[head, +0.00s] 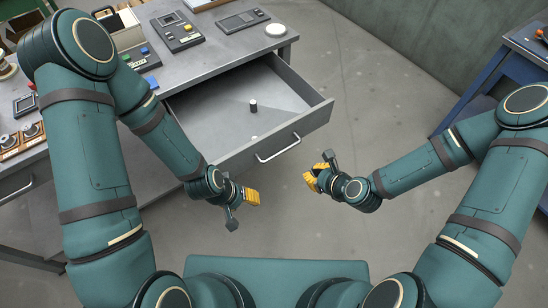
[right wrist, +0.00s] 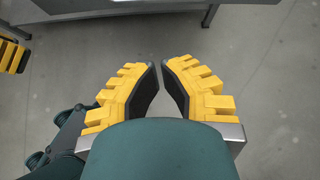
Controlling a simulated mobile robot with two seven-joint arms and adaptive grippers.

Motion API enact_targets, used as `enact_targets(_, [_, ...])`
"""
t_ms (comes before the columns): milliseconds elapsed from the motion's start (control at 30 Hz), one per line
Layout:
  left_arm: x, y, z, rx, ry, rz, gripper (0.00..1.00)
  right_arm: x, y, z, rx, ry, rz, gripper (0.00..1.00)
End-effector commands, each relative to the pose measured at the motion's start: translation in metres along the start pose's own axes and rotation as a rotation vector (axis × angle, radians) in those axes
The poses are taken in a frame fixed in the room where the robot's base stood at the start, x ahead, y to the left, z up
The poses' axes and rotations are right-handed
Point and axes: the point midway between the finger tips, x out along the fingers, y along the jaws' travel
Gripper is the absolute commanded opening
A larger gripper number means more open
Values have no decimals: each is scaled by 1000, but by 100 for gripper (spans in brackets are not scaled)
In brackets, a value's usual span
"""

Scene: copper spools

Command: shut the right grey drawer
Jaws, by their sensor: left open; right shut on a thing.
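The right grey drawer (head: 230,150) is pulled far out of the grey workbench, its front panel facing me. Its bar handle (head: 278,148) is on that front. The drawer edge also shows at the top of the right wrist view (right wrist: 110,14). My right gripper (head: 310,172) is in front of the drawer, right of the handle and apart from it. In the right wrist view its fingers (right wrist: 160,72) are nearly together, and I see nothing between them. My left gripper (head: 246,203) is open, below and left of the handle, clear of the drawer front.
A small dark cylinder (head: 253,105) and a small pale piece lie in the drawer. The workbench top (head: 215,57) carries control boxes and a round white-topped item (head: 276,30). A blue bench (head: 500,75) stands at right. Open floor (head: 385,100) lies between.

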Motion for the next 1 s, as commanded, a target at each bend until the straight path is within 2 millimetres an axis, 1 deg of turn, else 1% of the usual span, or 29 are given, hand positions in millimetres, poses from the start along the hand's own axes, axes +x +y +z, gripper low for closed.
enact_targets(100, [-1,1,-1,0,2,0,51,-1,-4,4,89,-21,-15,0])
enact_targets(167, [-1,1,-1,0,2,0,51,1,-5,4,108,-26,-18,0])
enact_targets(267, [0,0,0,0,1,0,51,8,-6,5,114,-28,-18,0])
enact_targets(367, [2,0,0,1,-1,1,51,22,-5,5,112,-28,-17,0])
enact_targets(800, [12,-4,6,4,-12,1,51,106,-6,9,106,-28,-17,0])
enact_targets(1000, [13,-4,6,4,-13,2,51,126,-9,22,108,-27,-18,0])
